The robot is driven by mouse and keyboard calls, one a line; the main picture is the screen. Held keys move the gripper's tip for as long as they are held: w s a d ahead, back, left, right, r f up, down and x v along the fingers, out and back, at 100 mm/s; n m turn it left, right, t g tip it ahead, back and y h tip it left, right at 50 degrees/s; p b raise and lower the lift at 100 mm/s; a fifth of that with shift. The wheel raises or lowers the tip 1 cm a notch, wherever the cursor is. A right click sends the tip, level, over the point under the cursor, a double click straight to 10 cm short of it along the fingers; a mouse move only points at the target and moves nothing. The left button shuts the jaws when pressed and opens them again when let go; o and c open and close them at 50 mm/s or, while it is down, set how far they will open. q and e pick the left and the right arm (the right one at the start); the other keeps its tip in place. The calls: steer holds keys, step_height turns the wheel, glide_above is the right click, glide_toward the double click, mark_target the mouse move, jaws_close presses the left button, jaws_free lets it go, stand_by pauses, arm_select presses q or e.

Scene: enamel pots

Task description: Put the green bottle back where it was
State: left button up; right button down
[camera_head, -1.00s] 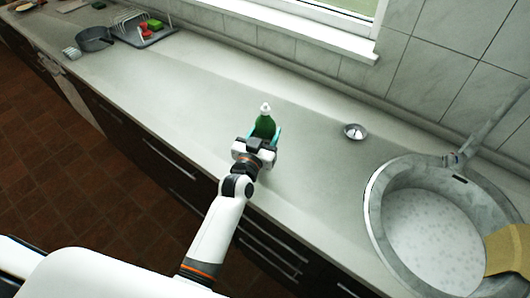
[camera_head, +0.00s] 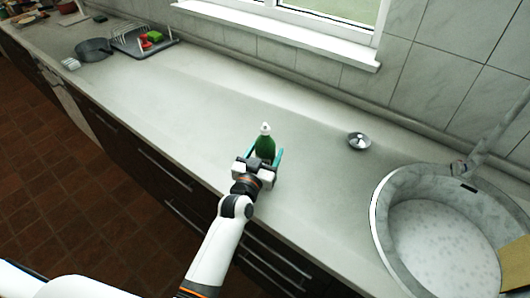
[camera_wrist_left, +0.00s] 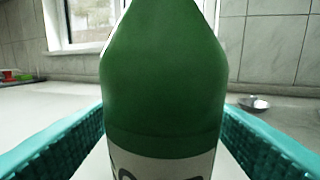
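The green bottle (camera_head: 265,146), with a white cap and a pale label, stands upright on the counter left of the small metal bowl. In the left wrist view the bottle (camera_wrist_left: 165,85) fills the middle, with its top and base out of frame. My left gripper (camera_head: 264,159) has one teal finger on each side of the bottle. The fingers look spread, with a small gap to the bottle in the head view. The right gripper is not in view.
A small metal bowl (camera_head: 359,141) sits right of the bottle. A round sink (camera_head: 383,232) is at the lower right. A dish rack (camera_head: 131,44) and a dark pan (camera_head: 92,50) are far left. The counter (camera_head: 190,95) between is clear.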

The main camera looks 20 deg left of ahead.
arm_select(q)
steer(key=shift+o, duration=0.6)
steer(key=shift+r, duration=0.1)
steer(key=shift+s, duration=0.15)
steer(key=s, duration=0.4)
steer(key=s+b, duration=0.1)
steer(key=s, duration=0.6)
steer(key=shift+s+a, duration=0.35)
